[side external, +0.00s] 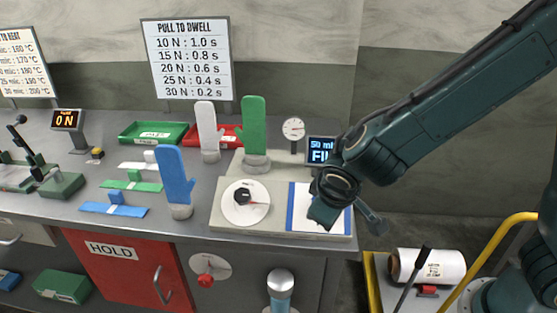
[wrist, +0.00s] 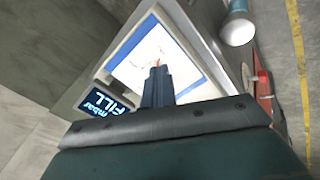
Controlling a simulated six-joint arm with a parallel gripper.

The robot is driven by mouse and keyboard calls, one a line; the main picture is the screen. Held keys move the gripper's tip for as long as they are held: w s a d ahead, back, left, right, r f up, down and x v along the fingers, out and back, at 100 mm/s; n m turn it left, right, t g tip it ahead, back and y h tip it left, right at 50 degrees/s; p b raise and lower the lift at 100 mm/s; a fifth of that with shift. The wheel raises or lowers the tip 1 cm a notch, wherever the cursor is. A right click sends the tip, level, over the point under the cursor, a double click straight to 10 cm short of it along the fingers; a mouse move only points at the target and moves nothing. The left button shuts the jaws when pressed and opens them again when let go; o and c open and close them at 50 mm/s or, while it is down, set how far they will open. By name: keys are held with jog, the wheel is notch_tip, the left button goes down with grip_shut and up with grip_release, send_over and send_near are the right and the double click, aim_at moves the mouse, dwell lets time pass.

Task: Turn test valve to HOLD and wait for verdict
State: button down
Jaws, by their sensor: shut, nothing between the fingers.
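The test valve (side external: 244,197) is a black knob on a round white dial, on the left of the grey test box (side external: 228,226). Its dial markings are too small to read. The display (side external: 320,150) behind the box reads FILL with a mbar figure; it also shows in the wrist view (wrist: 106,104). A green glove-shaped form (side external: 254,128) stands upright at the back of the box. My gripper (side external: 322,216) is shut and empty, above the blue-bordered white pad (side external: 304,222), right of the valve. In the wrist view its closed fingers (wrist: 156,72) point at the pad (wrist: 150,50).
A blue form (side external: 174,172) stands left of the valve and a white form (side external: 207,126) behind it. A pressure gauge (side external: 293,128) stands behind the pad. Green (side external: 150,132) and red (side external: 226,136) trays lie at the back. A red HOLD cabinet (side external: 130,270) is below.

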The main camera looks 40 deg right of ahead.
jog(key=shift+w+d+r, duration=0.15)
jog(key=shift+d+r, duration=0.15)
jog(key=shift+d, duration=0.2)
jog(key=shift+w+d+r, duration=0.15)
jog(key=shift+d+r, duration=0.1)
jog(key=shift+d, duration=0.2)
dwell(0.3)
jog(key=shift+s+d, duration=0.1)
jog(key=shift+s+d, duration=0.15)
jog(key=shift+s, duration=0.1)
dwell(0.3)
jog(key=shift+v, duration=2.95)
